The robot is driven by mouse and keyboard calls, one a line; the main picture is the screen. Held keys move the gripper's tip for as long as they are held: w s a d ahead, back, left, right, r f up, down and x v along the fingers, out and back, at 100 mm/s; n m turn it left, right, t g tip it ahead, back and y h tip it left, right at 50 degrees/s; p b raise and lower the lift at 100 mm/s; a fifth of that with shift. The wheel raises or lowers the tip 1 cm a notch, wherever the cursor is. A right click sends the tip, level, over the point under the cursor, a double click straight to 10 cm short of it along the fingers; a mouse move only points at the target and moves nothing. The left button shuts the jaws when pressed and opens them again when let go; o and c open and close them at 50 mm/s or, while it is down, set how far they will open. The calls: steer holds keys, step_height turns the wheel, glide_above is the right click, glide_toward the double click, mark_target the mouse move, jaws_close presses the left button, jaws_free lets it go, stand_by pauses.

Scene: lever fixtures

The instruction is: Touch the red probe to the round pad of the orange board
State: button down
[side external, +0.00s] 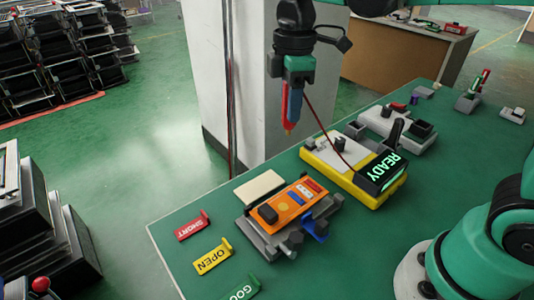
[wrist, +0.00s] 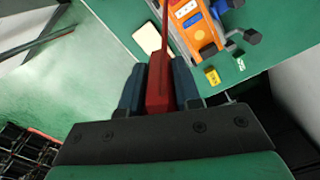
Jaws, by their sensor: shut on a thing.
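My gripper (side external: 291,105) is shut on the red probe (side external: 292,118), which hangs upright, tip down, above the far side of the table. In the wrist view, the red probe (wrist: 158,88) sits between the two dark fingers of my gripper (wrist: 160,85). The orange board (side external: 292,203) lies in a grey fixture (side external: 256,233) below the probe and apart from it. The orange board also shows at the top of the wrist view (wrist: 203,38). Its small pads are hard to tell apart in either view.
A yellow meter (side external: 345,172) reading READY stands right of the board, with a dark red cable to the probe. A cream block (side external: 260,188) lies behind the board. Tags SHORT (side external: 193,226), OPEN (side external: 213,257) and GOOD (side external: 243,290) lie at the left. A white pillar (side external: 240,80) stands behind the table.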

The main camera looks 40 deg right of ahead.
steer(key=shift+s+a+f+n, duration=0.35)
steer(key=shift+s+a+f, duration=0.5)
steer(key=shift+f, duration=0.65)
steer(key=shift+s+a+f+n, duration=0.3)
steer(key=shift+s+a+f, duration=0.6)
steer(key=shift+f, duration=0.55)
steer(key=shift+s+a+f+n, duration=0.35)
steer(key=shift+s+a+f, duration=0.5)
steer(key=shift+f, duration=0.65)
steer(key=shift+f, duration=0.55)
step_height(320, 180, up, 7)
